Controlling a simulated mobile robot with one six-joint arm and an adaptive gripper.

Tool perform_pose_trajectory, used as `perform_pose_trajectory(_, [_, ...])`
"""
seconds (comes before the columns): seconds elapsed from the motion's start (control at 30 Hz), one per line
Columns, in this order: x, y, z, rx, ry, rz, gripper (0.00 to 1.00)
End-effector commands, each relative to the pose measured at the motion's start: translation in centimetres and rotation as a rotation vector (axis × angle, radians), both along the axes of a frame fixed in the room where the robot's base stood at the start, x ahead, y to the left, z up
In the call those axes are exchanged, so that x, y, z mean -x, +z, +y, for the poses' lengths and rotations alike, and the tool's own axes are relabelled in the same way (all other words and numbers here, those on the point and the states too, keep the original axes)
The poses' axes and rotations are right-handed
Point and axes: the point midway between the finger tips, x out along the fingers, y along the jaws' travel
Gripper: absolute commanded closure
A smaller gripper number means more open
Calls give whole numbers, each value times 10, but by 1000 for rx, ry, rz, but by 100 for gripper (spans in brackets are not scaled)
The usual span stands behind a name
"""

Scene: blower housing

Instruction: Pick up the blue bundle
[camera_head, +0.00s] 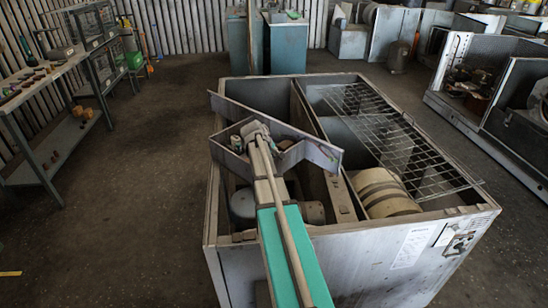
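I cannot make out a blue bundle for certain. A rounded grey-blue part (243,204) sits low inside the open blower housing (375,262), left of its middle wall, partly hidden by my arm. My arm reaches from the bottom of the picture into the housing's left compartment. Its far end (250,134) is over the housing, beside an angled metal sheet (312,150). The fingers of my gripper cannot be made out, so I cannot tell whether they are open or shut or hold anything.
A wire grille (395,135) lies over the housing's right compartment, above a cream drum (384,192). A metal workbench (40,85) with small coloured items stands at the left. Teal cabinets (285,45) stand behind, and more open housings (490,100) at the right.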

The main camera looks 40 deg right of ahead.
Motion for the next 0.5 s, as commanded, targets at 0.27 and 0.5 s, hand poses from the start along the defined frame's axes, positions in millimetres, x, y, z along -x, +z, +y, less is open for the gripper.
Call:
perform_pose_trajectory(0.27, [0,0,0,0,0,0,100])
perform_pose_trajectory(0.5, [0,0,0,0,0,0,100])
